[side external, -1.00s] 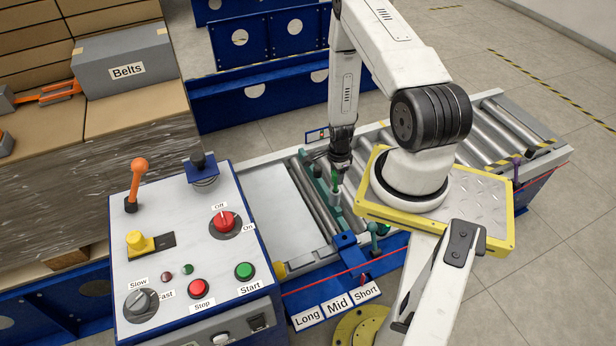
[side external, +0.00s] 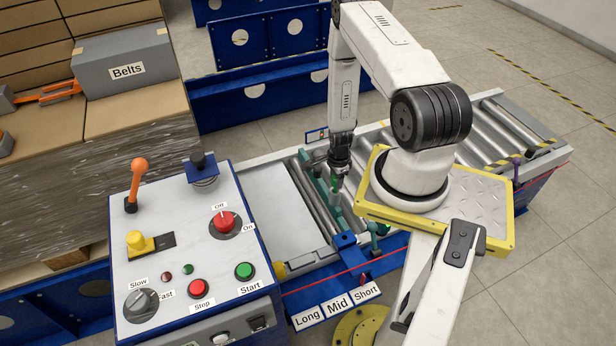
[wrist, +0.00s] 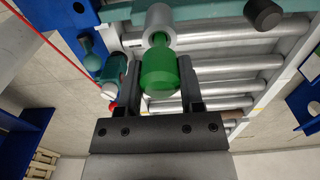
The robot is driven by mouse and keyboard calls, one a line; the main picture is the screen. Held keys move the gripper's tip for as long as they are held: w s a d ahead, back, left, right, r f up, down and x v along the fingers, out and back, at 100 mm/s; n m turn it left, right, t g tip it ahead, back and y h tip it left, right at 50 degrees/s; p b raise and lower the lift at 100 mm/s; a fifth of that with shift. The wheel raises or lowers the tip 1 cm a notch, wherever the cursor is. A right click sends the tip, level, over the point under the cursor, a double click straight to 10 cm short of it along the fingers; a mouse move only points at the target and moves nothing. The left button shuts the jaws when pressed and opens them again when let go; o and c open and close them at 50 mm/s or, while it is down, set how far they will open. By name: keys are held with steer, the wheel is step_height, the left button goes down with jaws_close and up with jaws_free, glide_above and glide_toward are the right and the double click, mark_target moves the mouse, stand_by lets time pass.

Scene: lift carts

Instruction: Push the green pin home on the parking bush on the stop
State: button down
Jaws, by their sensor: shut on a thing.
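The green pin (wrist: 159,72) sits between the two fingers of my gripper (wrist: 160,90) in the wrist view. My gripper is shut on its wide green head. The pin's narrower green neck reaches a light grey round bush (wrist: 160,22), and its tip is hidden there. How deep it sits I cannot tell. In the side view my gripper (side external: 337,172) points down over the green stop (side external: 315,180) that lies across the rollers. The green pin (side external: 334,184) shows just under the fingers, small and partly hidden.
A blue block (side external: 346,242) sits at the stop's near end, above the Long, Mid and Short labels (side external: 337,305). A teal knob (side external: 377,228) stands to its right. A control panel (side external: 190,260) with a lever and buttons stands to the left. Bare rollers (side external: 490,130) run to the right.

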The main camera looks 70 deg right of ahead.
steer(key=shift+f, duration=1.7)
steer(key=shift+c, duration=0.7)
jaws_free()
steer(key=shift+r, duration=0.15)
steer(key=shift+r, duration=3.75)
